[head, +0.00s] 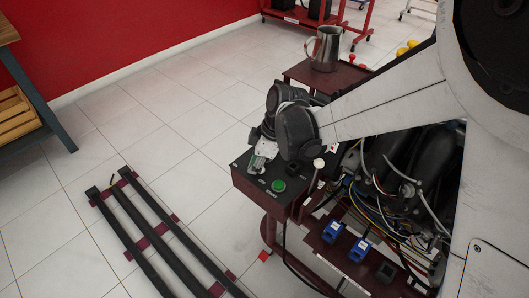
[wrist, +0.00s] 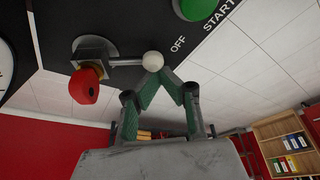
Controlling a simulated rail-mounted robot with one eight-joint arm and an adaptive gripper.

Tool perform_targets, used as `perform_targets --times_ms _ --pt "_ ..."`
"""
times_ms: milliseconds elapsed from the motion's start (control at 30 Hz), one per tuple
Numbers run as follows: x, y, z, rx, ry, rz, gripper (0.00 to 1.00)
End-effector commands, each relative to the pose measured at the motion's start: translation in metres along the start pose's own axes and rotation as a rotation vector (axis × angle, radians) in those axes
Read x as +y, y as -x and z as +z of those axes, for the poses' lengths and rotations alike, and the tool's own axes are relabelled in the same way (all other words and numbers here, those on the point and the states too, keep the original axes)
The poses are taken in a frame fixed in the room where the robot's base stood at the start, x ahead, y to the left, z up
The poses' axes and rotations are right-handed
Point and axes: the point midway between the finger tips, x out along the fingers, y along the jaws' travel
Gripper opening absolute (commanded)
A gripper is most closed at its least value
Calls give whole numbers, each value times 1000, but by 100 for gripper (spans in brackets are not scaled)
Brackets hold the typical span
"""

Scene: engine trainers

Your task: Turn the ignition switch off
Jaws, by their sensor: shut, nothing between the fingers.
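The black control panel (wrist: 130,18) fills the top of the wrist view, with a green START button (wrist: 200,6) and the word OFF beside it. A switch (wrist: 95,48) with a metal body, a thin rod and a white ball end (wrist: 153,61) sits on the panel, its rod pointing toward the OFF side. My gripper (wrist: 163,73) is shut and empty, its green fingertips together right at the white ball; I cannot tell whether they touch it. In the head view my gripper (head: 258,163) is over the panel's left part, and my arm hides some of the panel.
A red knob (wrist: 85,87) hangs beside the switch body. In the head view, another white-knobbed lever (head: 319,163) stands right of the green button, near engine wiring. A metal jug (head: 325,48) stands behind. Open floor lies left of the panel, with black rails (head: 150,232) on it.

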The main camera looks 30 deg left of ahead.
Motion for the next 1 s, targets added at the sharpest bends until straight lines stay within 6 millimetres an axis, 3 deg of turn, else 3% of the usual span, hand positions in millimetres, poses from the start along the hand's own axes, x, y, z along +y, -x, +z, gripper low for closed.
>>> perform_targets --times_ms 667,933,1000 --pt "-1 -1 -2 -2 0 0 0" --pt "-8 -8 -28 -1 -6 2 0" --pt "-7 13 -27 -1 -11 3 0"
